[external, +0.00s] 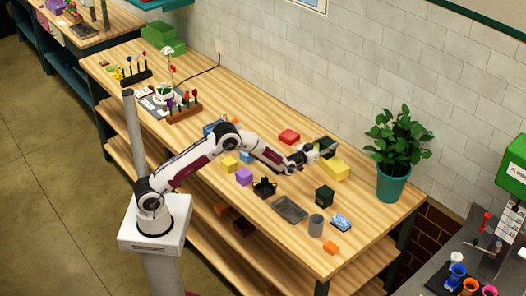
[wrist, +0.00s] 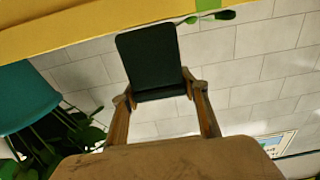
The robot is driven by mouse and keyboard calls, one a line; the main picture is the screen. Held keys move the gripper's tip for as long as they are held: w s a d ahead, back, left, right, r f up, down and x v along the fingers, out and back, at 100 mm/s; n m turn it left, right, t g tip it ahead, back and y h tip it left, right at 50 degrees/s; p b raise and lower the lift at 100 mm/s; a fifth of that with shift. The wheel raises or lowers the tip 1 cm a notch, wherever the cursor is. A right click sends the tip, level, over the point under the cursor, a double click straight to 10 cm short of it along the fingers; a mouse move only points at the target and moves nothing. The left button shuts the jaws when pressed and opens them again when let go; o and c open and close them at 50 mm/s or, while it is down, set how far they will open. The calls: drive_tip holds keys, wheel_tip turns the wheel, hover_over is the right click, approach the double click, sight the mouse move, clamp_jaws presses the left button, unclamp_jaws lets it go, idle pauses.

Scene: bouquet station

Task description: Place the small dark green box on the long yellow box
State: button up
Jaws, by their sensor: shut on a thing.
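My gripper (external: 314,151) is shut on a small dark green box (external: 327,144). In the wrist view the same box (wrist: 151,62) sits between the two fingers of my gripper (wrist: 162,98). The long yellow box (external: 335,168) lies on the table close beside and below the held box in the external view. A yellow surface, likely that box (wrist: 90,22), crosses the top of the wrist view close to the held box. I cannot tell whether the two touch.
Another dark green box (external: 324,195) stands nearer the front. A potted plant (external: 393,184) stands to the right.

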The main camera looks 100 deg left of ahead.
drive_tip(key=shift+f, duration=0.1)
drive_tip(key=o, duration=1.3)
drive_tip(key=shift+d, duration=0.1)
drive_tip(key=shift+v, duration=5.9)
drive_tip(key=shift+d+r, duration=0.1)
drive_tip(key=shift+r, duration=0.15)
